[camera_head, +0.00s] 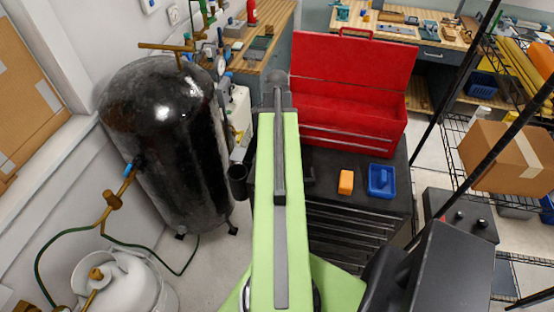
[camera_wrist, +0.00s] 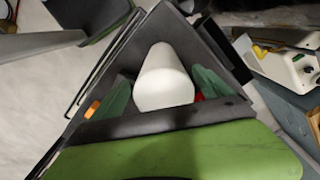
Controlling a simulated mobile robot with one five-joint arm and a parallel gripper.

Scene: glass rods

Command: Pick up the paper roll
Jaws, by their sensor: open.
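The paper roll (camera_wrist: 165,78) is a plain white cylinder in the middle of the wrist view, on or just above a dark surface. My gripper (camera_wrist: 162,88) is open, with one dark green finger to the left of the roll and one to its right. The roll shows between the fingers; I cannot tell how far down they reach around it. In the head view my green arm stretches forward over the scene, and the roll and fingers are hidden.
A black drawer cabinet (camera_head: 350,212) carries an open red toolbox (camera_head: 350,100), an orange item (camera_head: 346,182) and a blue item (camera_head: 381,181). A black tank (camera_head: 165,130) stands left of my arm. A wire shelf with a cardboard box (camera_head: 510,157) is at right.

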